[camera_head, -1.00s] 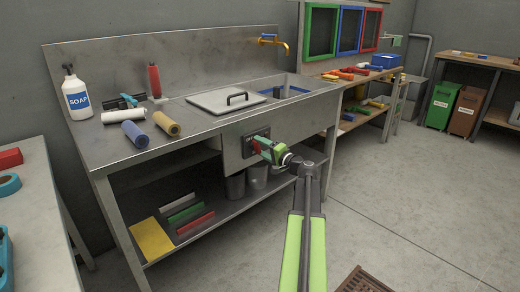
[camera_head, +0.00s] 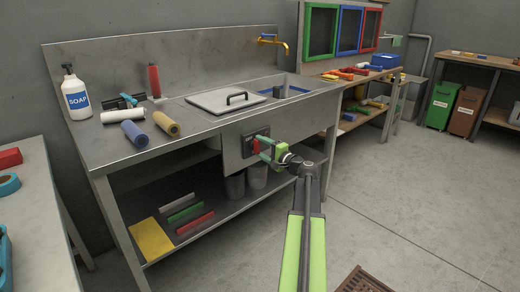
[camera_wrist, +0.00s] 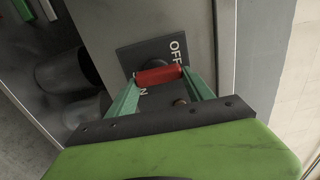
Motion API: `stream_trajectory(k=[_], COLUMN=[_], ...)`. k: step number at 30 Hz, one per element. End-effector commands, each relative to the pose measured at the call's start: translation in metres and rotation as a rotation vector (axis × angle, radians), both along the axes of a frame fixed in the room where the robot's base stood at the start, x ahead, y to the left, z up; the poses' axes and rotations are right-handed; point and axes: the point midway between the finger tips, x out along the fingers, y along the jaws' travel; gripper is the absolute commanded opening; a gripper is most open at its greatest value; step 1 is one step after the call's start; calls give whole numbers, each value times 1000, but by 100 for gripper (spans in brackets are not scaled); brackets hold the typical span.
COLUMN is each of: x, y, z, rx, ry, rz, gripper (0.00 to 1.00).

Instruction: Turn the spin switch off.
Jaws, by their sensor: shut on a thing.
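The spin switch is a dark plate (camera_wrist: 146,54) with a red handle (camera_wrist: 158,75), on the front panel of the steel sink bench. OFF is printed at the plate's upper right in the wrist view, and an N shows at the lower left, the rest of that word hidden. My gripper (camera_head: 259,147) is at the switch, with one green finger at each end of the red handle, shut on it. The handle lies across the wrist picture, slightly tilted. In the head view the red handle is small and partly behind the fingers.
The sink bench (camera_head: 105,150) has a lidded basin, a soap bottle (camera_head: 76,92) and rollers on top. Grey buckets (camera_head: 236,186) stand on its lower shelf, behind the switch panel. A floor drain (camera_head: 362,281) lies at the bottom right. The floor to the right is clear.

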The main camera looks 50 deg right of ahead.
Motion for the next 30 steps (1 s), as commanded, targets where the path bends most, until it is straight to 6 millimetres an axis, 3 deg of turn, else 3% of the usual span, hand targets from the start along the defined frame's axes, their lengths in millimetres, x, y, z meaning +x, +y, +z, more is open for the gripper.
stream_trajectory(k=[1,2,6,15,18,23,30], x=[1,1,1,-1,-10,-46,-114], y=[0,0,0,0,1,4,9], z=[1,1,1,0,0,0,0], rx=[4,4,3,1,1,1,1], ry=[-3,-3,-2,-1,-1,-1,-1], rz=[1,1,0,0,-2,-5,-5], gripper=[20,63,81,82,82,82,82])
